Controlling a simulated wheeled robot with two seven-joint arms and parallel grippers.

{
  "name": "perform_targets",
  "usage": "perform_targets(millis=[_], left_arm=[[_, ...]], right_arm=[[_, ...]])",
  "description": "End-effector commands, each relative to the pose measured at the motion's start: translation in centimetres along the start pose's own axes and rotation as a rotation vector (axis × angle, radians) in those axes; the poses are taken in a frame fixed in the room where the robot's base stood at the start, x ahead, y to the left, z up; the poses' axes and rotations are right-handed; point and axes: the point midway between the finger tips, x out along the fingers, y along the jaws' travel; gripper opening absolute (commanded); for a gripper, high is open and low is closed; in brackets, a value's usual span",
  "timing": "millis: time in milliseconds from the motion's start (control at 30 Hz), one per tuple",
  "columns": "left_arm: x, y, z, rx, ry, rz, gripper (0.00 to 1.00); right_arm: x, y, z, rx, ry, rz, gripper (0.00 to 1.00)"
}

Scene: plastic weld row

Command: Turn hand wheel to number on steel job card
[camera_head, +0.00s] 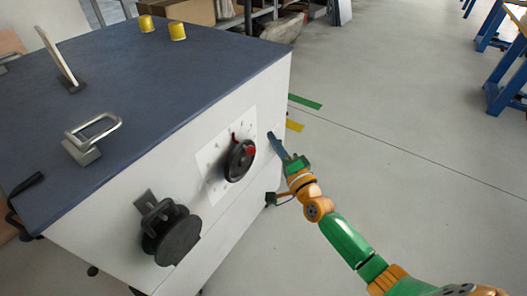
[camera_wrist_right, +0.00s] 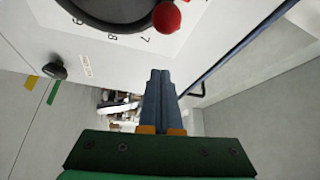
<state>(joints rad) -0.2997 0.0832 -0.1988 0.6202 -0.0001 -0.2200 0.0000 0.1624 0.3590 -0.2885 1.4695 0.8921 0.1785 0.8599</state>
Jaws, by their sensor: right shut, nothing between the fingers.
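The black hand wheel (camera_head: 240,162) is on a white dial plate (camera_head: 213,158) on the cabinet's front. Its red knob (camera_head: 251,151) is at the wheel's right side; in the right wrist view the red knob (camera_wrist_right: 166,17) is near printed numbers that look like 7 and 8. A small red mark shows above the wheel. My right gripper (camera_head: 272,136) is shut and empty, just right of the wheel and apart from it; its blue fingers (camera_wrist_right: 160,75) are together. An upright plate (camera_head: 60,52) in a dark stand may be the job card; its face is unreadable. My left gripper is out of view.
The cabinet's dark top (camera_head: 190,85) carries a metal handle clamp (camera_head: 92,138) and two yellow caps (camera_head: 177,31). A round black part (camera_head: 170,232) sticks out of the front, lower left of the wheel.

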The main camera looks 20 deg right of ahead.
Motion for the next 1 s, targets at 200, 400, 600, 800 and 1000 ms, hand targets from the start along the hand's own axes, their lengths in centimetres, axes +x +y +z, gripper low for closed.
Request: perform_targets(millis=[200,400,600,800,1000], left_arm=[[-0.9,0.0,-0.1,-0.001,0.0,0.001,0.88],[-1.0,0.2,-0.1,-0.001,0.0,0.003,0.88],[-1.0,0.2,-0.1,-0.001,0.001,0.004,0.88],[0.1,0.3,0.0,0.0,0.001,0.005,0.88],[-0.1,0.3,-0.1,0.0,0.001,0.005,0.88]], right_arm=[[-0.5,-0.1,2.8,0.001,-0.001,0.001,0.0],[-0.9,0.0,3.8,-0.003,0.0,0.0,0.0],[-0.9,0.0,3.8,-0.003,0.0,0.0,0.0],[-1.4,0.2,4.8,-0.058,-0.001,-0.034,0.0],[-1.5,-0.2,5.1,-0.081,-0.001,-0.045,0.0]])
